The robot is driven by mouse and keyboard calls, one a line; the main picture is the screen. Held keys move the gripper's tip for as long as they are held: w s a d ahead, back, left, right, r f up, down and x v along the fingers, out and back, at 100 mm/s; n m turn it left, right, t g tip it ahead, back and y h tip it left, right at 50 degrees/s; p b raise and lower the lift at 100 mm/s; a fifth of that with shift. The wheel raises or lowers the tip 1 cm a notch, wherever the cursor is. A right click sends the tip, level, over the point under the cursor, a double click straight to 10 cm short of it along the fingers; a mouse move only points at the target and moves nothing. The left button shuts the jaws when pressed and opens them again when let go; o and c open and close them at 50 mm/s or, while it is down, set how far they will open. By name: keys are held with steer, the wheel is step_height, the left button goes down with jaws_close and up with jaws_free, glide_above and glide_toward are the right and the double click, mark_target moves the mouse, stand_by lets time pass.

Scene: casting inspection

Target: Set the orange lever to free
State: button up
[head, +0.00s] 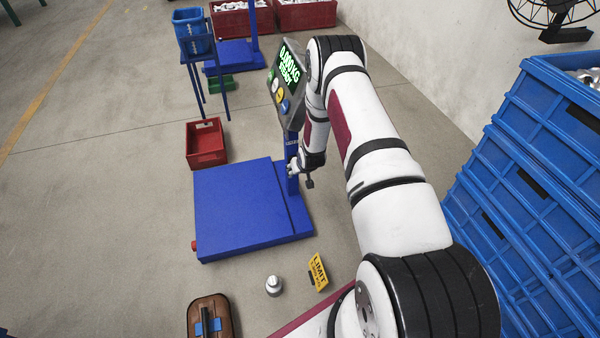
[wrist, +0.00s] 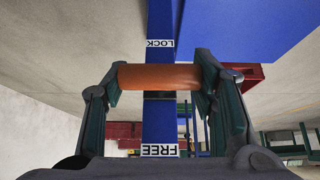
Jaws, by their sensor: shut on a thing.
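The orange lever (wrist: 158,77) lies across the blue column (wrist: 160,125) of the scale in the wrist view. The LOCK label (wrist: 160,43) is above it and the FREE label (wrist: 160,150) below it, both upside down. The lever sits between the labels, nearer LOCK. My gripper (wrist: 160,84) is shut on the lever, one finger at each end. In the head view my gripper (head: 294,168) is at the column behind the blue platform (head: 240,205); the lever is hidden there.
The scale display (head: 289,68) reads 0.000 kg, steady. A red bin (head: 206,143) stands left of the column. A metal weight (head: 273,286), a yellow LIMIT sign (head: 318,272) and a brown case (head: 212,318) are on the floor in front. Blue crates (head: 520,190) stand at the right.

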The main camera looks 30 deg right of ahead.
steer(key=shift+o, duration=0.2)
steer(key=shift+w+d+r, duration=0.2)
steer(key=shift+w+r, duration=0.65)
steer(key=shift+r, duration=0.3)
steer(key=shift+c, duration=0.2)
steer(key=o, duration=1.6)
steer(key=shift+o, duration=0.6)
steer(key=shift+s+f, duration=0.15)
steer(key=shift+f, duration=0.05)
steer(key=v, duration=1.2)
steer(key=shift+s+a, duration=0.1)
